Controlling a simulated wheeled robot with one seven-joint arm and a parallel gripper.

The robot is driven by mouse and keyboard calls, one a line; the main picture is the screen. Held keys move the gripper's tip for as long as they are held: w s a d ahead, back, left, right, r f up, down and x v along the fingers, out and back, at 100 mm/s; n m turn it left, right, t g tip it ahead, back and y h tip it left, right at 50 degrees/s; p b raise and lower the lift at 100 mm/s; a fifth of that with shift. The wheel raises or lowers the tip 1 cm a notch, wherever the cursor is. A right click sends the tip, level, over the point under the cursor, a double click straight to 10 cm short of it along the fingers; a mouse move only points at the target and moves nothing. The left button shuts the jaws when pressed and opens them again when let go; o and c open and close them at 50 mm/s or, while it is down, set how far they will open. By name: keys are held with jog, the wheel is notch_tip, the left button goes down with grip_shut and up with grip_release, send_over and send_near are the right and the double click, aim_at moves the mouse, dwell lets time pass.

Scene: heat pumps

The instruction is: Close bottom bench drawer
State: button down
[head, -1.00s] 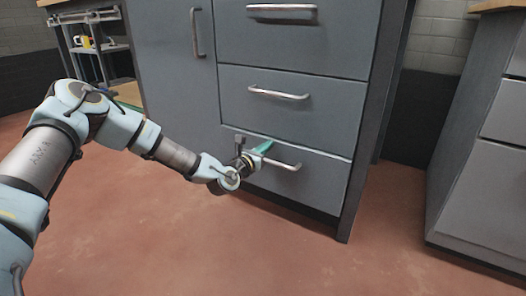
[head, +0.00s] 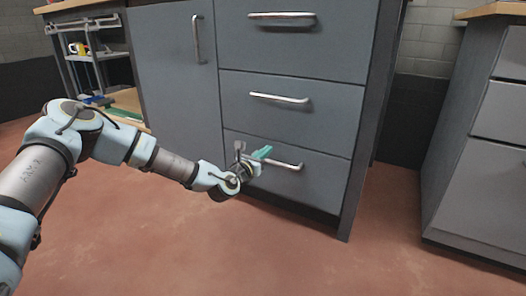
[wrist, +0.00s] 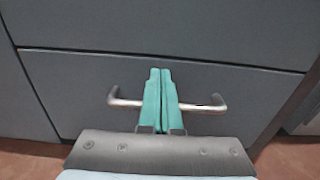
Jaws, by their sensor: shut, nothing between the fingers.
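The bottom bench drawer (head: 315,175) is the lowest of three grey drawers in the head view, and its front looks flush with the cabinet face. Its metal bar handle (head: 290,166) runs level across the front; the handle also shows in the wrist view (wrist: 205,106). My gripper (head: 262,153) has green fingers, pressed together and empty. In the wrist view the fingers (wrist: 160,85) stand in front of the middle of the handle and hide part of it. I cannot tell whether they touch the handle or the drawer front.
The middle drawer (head: 320,120) and top drawer (head: 340,45) above look shut. A cabinet door (head: 170,70) is at the left. A second grey cabinet (head: 480,180) stands at the right. The reddish floor (head: 270,255) in front is clear.

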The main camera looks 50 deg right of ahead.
jog(key=p+v, duration=0.4)
jog(key=v, duration=0.6)
jog(key=shift+a, duration=0.3)
